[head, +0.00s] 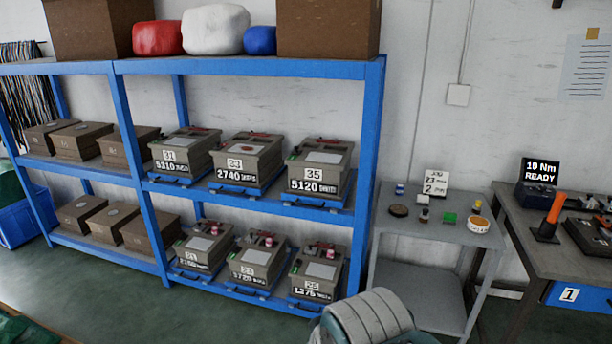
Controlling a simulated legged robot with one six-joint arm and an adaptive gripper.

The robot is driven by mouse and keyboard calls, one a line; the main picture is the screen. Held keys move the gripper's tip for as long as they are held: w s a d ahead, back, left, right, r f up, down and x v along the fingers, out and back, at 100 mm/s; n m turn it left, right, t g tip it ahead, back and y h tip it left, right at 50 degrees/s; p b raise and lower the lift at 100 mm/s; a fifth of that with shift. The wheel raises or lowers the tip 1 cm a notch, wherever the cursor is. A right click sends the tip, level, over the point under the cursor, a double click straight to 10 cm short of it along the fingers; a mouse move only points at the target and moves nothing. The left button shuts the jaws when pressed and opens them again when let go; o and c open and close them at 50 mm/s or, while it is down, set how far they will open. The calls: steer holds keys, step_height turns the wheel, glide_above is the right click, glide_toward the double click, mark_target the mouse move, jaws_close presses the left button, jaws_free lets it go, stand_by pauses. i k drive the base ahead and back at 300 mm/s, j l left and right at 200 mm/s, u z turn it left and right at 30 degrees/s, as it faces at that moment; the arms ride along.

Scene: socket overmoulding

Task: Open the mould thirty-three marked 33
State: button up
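The mould marked 33 (262,163) is a grey-brown box in the middle of the upper shelf row of the blue rack. Its front carries the label 33 and, below it, a count reading 2740. Its lid looks shut, with a pale plate and a reddish part on top. It sits on a blue tray between the mould marked 31 (190,150) on the left and the mould marked 35 (325,166) on the right. My gripper is not in view.
Below stand moulds marked 21 (200,250), 23 (255,263) and 25 (316,274). Plain boxes (80,141) fill the left bay. A rounded ribbed grey shape blocks the bottom centre. A grey side table (455,237) and a workbench (520,215) stand right. Green floor lies before the rack.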

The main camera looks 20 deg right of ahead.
mark_target(247, 163)
steer(key=i+j+z, duration=0.15)
steer(key=i+j, duration=0.2)
steer(key=i+j+z, duration=0.1)
steer(key=i+j, duration=0.3)
steer(key=i+j+z, duration=0.15)
steer(key=i+j, duration=0.25)
steer(key=i+j+z, duration=0.15)
steer(key=i+j, duration=0.35)
steer(key=i+j+z, duration=0.1)
steer(key=i+j, duration=0.25)
steer(key=j, duration=0.15)
steer(key=i+j+z, duration=0.15)
steer(key=i+j, duration=0.15)
steer(key=j, duration=0.25)
